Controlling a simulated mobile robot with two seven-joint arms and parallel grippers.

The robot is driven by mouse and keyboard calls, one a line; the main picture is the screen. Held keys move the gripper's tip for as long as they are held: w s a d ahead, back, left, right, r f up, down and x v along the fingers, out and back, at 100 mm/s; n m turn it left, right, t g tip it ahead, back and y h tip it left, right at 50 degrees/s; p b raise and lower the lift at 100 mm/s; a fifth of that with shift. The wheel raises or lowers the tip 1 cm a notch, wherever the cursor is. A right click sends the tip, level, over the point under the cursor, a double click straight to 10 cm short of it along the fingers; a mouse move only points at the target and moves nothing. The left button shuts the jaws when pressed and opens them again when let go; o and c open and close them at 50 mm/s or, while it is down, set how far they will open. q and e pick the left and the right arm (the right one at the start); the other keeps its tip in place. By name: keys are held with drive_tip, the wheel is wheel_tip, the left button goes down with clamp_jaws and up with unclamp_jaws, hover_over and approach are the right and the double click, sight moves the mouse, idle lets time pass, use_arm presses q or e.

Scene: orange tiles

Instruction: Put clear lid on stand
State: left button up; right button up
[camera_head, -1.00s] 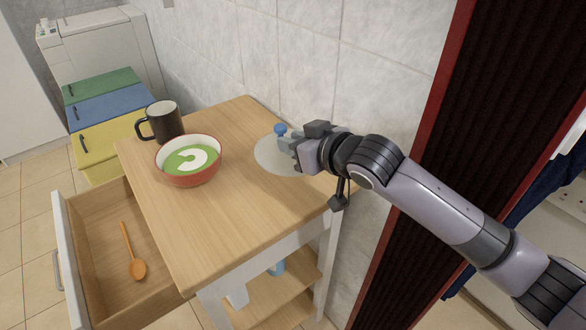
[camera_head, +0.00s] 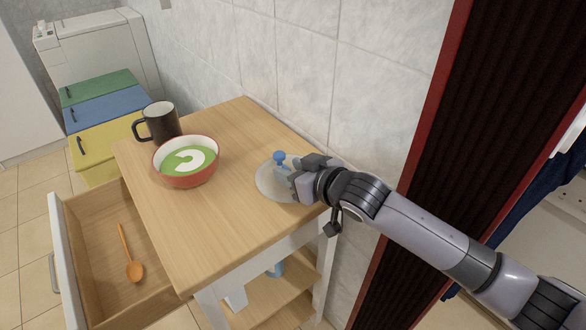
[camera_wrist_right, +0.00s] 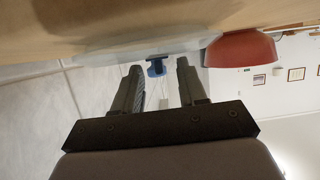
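The clear lid (camera_head: 266,184) is a round see-through disc with a blue knob (camera_head: 279,156). It lies flat at the right side of the wooden-topped stand (camera_head: 225,215), near the wall edge. My right gripper (camera_head: 288,172) is low beside the knob. In the right wrist view, its two fingers (camera_wrist_right: 159,80) are apart, with the knob (camera_wrist_right: 156,66) between their tips and gaps visible on both sides. The lid (camera_wrist_right: 120,50) also shows there along the stand's surface. My left gripper is not in view.
A red bowl (camera_head: 186,176) with green and white inside and a dark mug (camera_head: 161,122) stand at the stand's far left. An open drawer (camera_head: 95,245) holds an orange spoon (camera_head: 130,257). A tiled wall (camera_head: 300,60) runs behind. The front top is clear.

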drive_tip(key=shift+r, duration=0.15)
drive_tip(key=v, duration=1.2)
drive_tip(key=shift+p, duration=0.35)
drive_tip(key=s+d+f+m+h, duration=0.1)
drive_tip(key=s+d+f+h, duration=0.1)
drive_tip(key=s+d+f, duration=0.2)
drive_tip(key=s+d+f+m+h, duration=0.1)
drive_tip(key=s+d+f, duration=0.3)
drive_tip(key=s+f, duration=0.4)
drive_tip(key=s+d+f+m+h, duration=0.2)
drive_tip(key=s+d+f, duration=0.2)
drive_tip(key=f, duration=1)
drive_tip(key=shift+s+m+h, duration=0.3)
drive_tip(key=shift+s+m, duration=0.1)
drive_tip(key=shift+s, duration=0.7)
drive_tip(key=shift+d, duration=0.1)
